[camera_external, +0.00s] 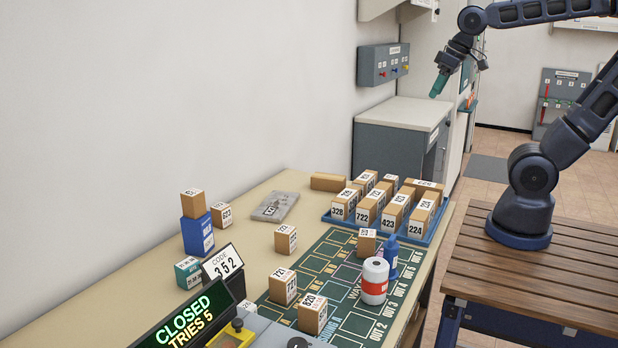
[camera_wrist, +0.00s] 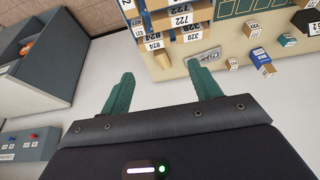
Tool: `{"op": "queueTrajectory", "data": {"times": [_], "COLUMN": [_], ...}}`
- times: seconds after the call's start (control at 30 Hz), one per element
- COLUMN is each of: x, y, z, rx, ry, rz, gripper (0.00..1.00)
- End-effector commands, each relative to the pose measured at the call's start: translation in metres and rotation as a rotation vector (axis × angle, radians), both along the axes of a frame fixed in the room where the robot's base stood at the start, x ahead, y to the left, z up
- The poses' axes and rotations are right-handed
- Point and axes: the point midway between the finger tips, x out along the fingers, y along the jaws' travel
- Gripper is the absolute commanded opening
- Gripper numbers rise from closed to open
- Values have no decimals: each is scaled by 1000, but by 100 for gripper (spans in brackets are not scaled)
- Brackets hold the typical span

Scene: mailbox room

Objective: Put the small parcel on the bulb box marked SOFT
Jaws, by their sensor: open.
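Several small tan parcels with printed numbers are in view; the pictures do not show which one is meant. One parcel (camera_external: 192,203) sits on top of an upright blue box (camera_external: 197,236) at the left of the table; the wrist view also shows this parcel (camera_wrist: 267,71) and blue box (camera_wrist: 258,55). A teal box (camera_external: 188,273) stands in front of it. I cannot read SOFT on either box. My gripper (camera_external: 438,88) is open and empty, high above the grey cabinet and far from the boxes. Its two green fingers (camera_wrist: 163,84) are spread apart in the wrist view.
A blue tray (camera_external: 432,233) of parcels stands at the table's far right. A code card (camera_external: 223,262) and a CLOSED sign (camera_external: 185,318) are near the front left.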

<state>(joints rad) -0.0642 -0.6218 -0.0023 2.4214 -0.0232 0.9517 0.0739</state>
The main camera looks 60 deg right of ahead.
Motion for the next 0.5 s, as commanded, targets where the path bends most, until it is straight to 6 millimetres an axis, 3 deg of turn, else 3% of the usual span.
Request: {"op": "queueTrajectory", "data": {"times": [0.1, 0.2, 0.5], "x": [-30, -46, -56], "y": [-8, -12, -14], "z": [-15, -25, -32], "rx": [-3, -6, -8], "ry": [-7, -9, -10], "rz": [-3, 0, 2], "gripper": [62, 62, 62]}}
